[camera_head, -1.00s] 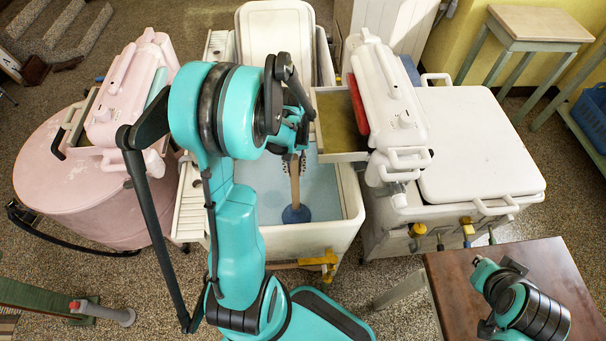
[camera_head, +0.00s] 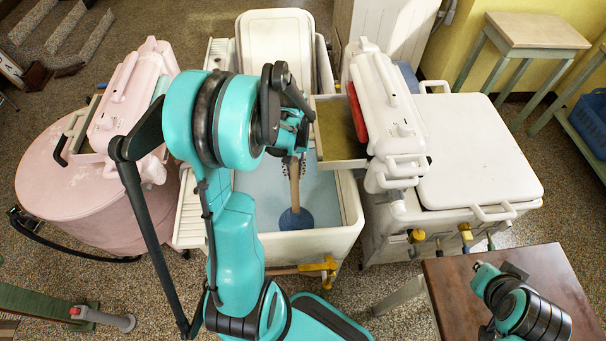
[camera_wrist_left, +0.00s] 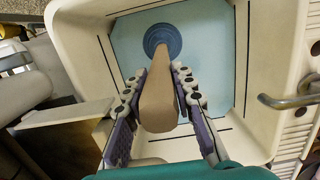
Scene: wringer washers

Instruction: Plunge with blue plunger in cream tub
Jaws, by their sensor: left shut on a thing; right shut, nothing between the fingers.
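The blue plunger has a blue cup (camera_head: 296,218) and a wooden handle (camera_head: 294,185). Its cup is inside the cream tub (camera_head: 340,240), over the pale blue area within. My left gripper (camera_head: 292,158) is shut on the upper handle. In the left wrist view my left gripper's fingers (camera_wrist_left: 158,95) lie on both sides of the handle (camera_wrist_left: 158,105), with the cup (camera_wrist_left: 162,41) beyond. Whether the cup touches the tub bottom, I cannot tell. Of my right arm, a part (camera_head: 520,300) shows at the lower right; its fingertips are not visible.
A pink washer (camera_head: 80,195) stands left of the tub. A white washer (camera_head: 480,150) with a wringer (camera_head: 388,105) stands right, its tray (camera_head: 338,130) reaching over the tub's edge. A brown table (camera_head: 545,265) is at the lower right. A yellow tap (camera_head: 325,268) juts from the tub's front.

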